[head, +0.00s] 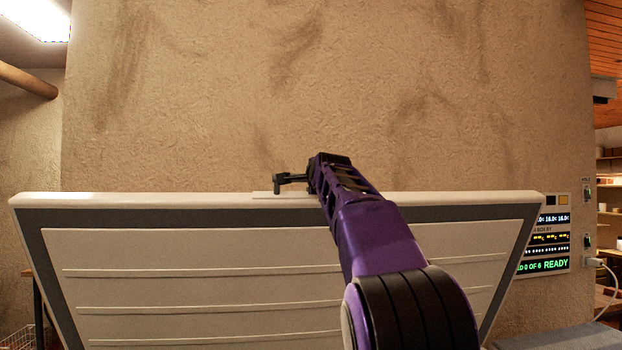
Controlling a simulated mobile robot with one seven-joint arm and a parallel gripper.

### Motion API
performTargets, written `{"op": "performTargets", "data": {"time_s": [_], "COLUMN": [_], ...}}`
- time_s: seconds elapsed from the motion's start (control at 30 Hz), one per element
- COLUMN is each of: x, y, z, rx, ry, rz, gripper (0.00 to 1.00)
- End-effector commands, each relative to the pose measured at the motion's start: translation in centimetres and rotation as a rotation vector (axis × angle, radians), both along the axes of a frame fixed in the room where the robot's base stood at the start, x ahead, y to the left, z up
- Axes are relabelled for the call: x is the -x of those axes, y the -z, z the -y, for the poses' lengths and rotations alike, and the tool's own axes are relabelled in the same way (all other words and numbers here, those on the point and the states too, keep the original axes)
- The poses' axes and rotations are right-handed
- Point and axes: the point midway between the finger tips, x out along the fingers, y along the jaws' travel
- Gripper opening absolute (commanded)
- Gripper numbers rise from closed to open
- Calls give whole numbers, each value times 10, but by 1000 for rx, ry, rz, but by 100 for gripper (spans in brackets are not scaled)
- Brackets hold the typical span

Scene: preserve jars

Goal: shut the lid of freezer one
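The freezer lid (180,250) stands raised in front of me, its ribbed white inner face and dark grey seal turned toward me. Its white top edge runs across most of the head view. My purple arm reaches up over the lid from the lower right. My gripper (277,184) is at the lid's top edge, just left of the middle, beside a small pale strip there. Only a small dark part of the gripper shows, and I cannot tell whether it touches the lid or how far apart its fingers are. The freezer's body is out of view below.
A rough plaster wall (330,80) stands behind the lid. A display panel (549,240) reading READY is on the wall at the right, with sockets and a plugged-in white cable beside it. Shelves (609,190) show at the far right. A wire basket (18,338) is at lower left.

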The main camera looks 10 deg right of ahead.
Motion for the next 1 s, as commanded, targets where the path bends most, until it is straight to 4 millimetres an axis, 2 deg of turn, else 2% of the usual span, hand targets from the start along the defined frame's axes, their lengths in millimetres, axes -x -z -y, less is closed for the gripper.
{"op": "performTargets", "data": {"time_s": [0.03,0.3,0.37,1.0], "x": [0,0,0,0], "y": [0,0,0,0], "z": [0,0,0,0], "rx": [0,0,0,1], "ry": [0,0,0,0], "rz": [0,0,0,0], "gripper": [56,7,0,0]}}
